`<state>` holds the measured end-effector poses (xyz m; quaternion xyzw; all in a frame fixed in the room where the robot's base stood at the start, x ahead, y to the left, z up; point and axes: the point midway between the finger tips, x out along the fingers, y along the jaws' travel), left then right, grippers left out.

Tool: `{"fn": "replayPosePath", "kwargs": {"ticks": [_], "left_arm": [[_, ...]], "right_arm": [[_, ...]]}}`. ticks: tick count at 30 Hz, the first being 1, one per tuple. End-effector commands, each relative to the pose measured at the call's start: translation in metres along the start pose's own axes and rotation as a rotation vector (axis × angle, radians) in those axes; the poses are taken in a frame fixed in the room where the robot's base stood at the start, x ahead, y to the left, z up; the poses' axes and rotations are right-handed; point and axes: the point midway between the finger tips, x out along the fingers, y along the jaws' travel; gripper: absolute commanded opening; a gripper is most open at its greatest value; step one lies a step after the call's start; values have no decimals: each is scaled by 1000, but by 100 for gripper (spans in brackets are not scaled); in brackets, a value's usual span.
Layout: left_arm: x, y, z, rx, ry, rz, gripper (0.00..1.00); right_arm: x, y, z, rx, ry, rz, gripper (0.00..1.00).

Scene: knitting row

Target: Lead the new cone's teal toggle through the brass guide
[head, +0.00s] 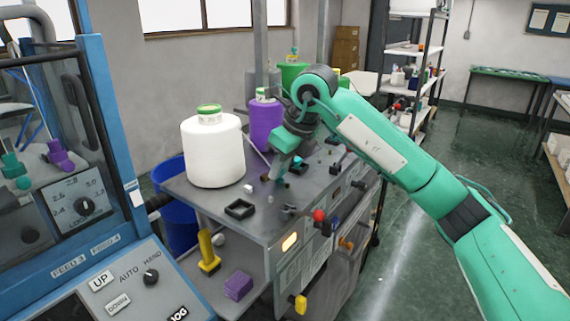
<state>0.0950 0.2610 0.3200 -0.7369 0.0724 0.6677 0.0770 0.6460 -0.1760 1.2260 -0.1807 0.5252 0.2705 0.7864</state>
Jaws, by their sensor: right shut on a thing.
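My right gripper (277,174) reaches in from the right and points down, low over the grey machine top (225,208). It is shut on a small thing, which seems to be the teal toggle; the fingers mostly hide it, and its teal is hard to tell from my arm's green. A large white cone (212,155) with a green-rimmed top stands upright to the left of the gripper. A purple cone (266,125) stands just behind the gripper. I cannot make out the brass guide for certain among the small fittings. My left gripper is out of view.
A blue-framed control panel (110,285) stands close at left. The floor at right is clear.

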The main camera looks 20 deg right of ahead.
Motion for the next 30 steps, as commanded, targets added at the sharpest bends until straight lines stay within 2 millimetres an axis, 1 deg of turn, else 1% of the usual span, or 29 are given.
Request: {"fn": "replayPosePath", "kwargs": {"ticks": [9, 18, 30], "left_arm": [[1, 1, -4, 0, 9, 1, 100], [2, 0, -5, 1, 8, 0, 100], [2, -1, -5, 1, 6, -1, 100]], "right_arm": [[0, 17, 0, -2, 0, 0, 9], [0, 29, 0, -1, 0, 0, 9], [0, 33, 0, 0, 1, 0, 9]]}}
